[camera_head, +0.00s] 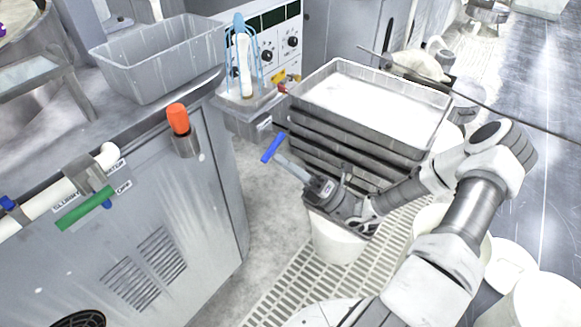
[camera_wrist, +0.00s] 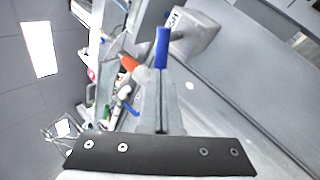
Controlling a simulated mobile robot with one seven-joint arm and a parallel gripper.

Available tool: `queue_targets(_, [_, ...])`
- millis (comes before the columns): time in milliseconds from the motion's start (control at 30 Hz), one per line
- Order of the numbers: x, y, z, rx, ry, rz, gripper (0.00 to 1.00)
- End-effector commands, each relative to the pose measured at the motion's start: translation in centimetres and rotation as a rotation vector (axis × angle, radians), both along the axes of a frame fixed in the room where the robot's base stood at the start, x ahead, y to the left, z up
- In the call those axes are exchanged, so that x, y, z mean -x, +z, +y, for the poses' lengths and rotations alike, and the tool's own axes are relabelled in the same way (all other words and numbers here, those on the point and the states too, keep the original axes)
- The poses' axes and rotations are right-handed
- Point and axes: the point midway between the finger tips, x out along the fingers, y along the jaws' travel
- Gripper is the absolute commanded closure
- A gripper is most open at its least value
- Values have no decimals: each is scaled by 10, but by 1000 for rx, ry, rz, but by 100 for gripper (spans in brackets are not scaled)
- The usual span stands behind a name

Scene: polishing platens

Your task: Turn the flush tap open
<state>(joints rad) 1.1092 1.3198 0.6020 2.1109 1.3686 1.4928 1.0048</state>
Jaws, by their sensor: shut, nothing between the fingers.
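The flush tap shows as a blue bar handle (camera_head: 272,148) just below a small grey labelled box. The handle also shows in the wrist view (camera_wrist: 162,47), beside a grey box with a partly readable label ending in "SH" (camera_wrist: 173,20). My gripper (camera_head: 281,158) is shut and empty. Its fingertips lie right at the blue handle, and in the wrist view the fingers (camera_wrist: 161,85) point up towards it. I cannot tell whether they touch it. The tap's body is hidden.
A grey cabinet on the left carries a green-handled tap (camera_head: 85,208) and an orange knob (camera_head: 178,118). A stack of metal trays (camera_head: 330,133) stands close beside my gripper. A control panel (camera_head: 280,45) stands behind. Bare floor lies between cabinet and trays.

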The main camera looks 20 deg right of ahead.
Motion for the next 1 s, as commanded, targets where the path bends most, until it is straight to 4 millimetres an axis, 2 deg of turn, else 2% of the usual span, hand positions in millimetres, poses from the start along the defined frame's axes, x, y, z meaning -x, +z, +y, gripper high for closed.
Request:
queue_targets(367, [1,4,1,-23,2,16,100])
queue_targets(1000, [7,19,10,-334,1,240,100])
